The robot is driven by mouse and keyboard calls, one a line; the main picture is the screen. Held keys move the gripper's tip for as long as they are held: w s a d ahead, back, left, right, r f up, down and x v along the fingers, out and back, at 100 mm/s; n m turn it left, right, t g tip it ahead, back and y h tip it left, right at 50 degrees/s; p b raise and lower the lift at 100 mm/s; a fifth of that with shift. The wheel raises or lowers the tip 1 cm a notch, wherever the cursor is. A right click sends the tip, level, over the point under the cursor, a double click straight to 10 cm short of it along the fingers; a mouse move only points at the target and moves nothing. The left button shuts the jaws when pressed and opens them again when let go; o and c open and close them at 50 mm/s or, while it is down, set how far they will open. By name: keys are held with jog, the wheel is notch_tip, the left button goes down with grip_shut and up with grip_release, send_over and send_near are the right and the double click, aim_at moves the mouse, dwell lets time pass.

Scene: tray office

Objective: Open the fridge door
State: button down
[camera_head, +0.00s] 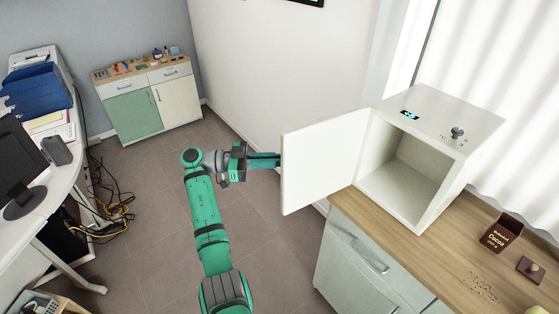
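The fridge (438,112) is a small white box on the wooden counter at the right. Its white door (325,160) stands wide open, swung out to the left, and the empty inside (405,170) shows. The door's outer face and any handle on it are hidden. My gripper (277,160), at the end of the green arm, points right at the door's free edge. Its fingertips reach that edge or pass behind it. I cannot tell whether they touch or hold the door.
An open cocoa box (500,234), its lid (531,268) and dark crumbs lie on the counter (450,255). A desk (50,200) with a monitor stands left, with cables on the floor beside it. A low cabinet (148,105) stands at the back. Floor between is clear.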

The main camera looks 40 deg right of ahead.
jog(key=shift+w+a+f, duration=0.1)
jog(key=shift+w+f, duration=0.05)
jog(key=shift+w, duration=0.05)
jog(key=c, duration=2)
grip_release()
jog(key=shift+o, duration=0.7)
jog(key=shift+s, duration=0.1)
jog(key=v, duration=1)
jog(key=shift+w, duration=0.2)
jog(key=shift+a, duration=0.15)
